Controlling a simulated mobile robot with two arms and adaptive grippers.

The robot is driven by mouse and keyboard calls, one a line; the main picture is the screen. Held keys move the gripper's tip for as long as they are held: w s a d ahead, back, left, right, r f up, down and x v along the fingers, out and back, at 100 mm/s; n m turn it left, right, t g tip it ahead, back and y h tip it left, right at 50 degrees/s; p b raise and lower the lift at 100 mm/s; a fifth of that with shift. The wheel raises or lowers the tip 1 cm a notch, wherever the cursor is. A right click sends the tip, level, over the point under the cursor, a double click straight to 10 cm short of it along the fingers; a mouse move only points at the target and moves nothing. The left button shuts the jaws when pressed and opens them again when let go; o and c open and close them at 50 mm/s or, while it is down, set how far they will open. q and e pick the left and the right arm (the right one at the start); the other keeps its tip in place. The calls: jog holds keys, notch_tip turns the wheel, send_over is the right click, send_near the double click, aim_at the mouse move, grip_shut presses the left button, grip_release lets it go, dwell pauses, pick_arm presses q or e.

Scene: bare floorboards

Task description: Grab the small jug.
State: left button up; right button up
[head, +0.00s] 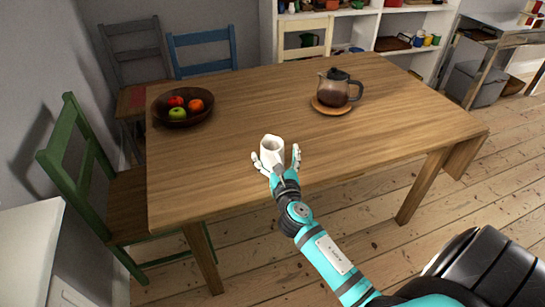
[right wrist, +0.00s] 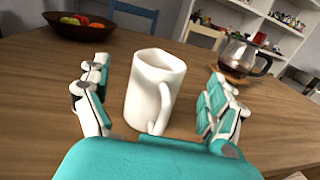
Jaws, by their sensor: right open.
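The small white jug (head: 271,148) stands upright on the wooden table near its front edge. In the right wrist view the jug (right wrist: 154,88) is in the middle, its handle towards my palm. My right gripper (head: 277,160) is open, with its fingers on both sides of the jug. In the right wrist view there is a gap between the jug and the fingers of the right gripper (right wrist: 154,105) on each side. My left gripper is in neither view.
The wooden table (head: 240,110) has free room around the jug. A dark bowl of fruit (head: 183,117) stands at its back left. A glass coffee pot (head: 335,92) on a round wooden trivet (head: 331,109) stands to the right. A green chair (head: 80,160) stands at the left end.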

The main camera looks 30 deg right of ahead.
aim_at(272, 143)
jog(key=b+x, duration=0.1)
jog(key=x, duration=0.4)
jog(key=shift+s+r, duration=0.1)
jog(key=shift+c, duration=0.9)
jog(key=c, duration=1.1)
jog(key=shift+c, duration=0.9)
jog(key=shift+r, duration=0.1)
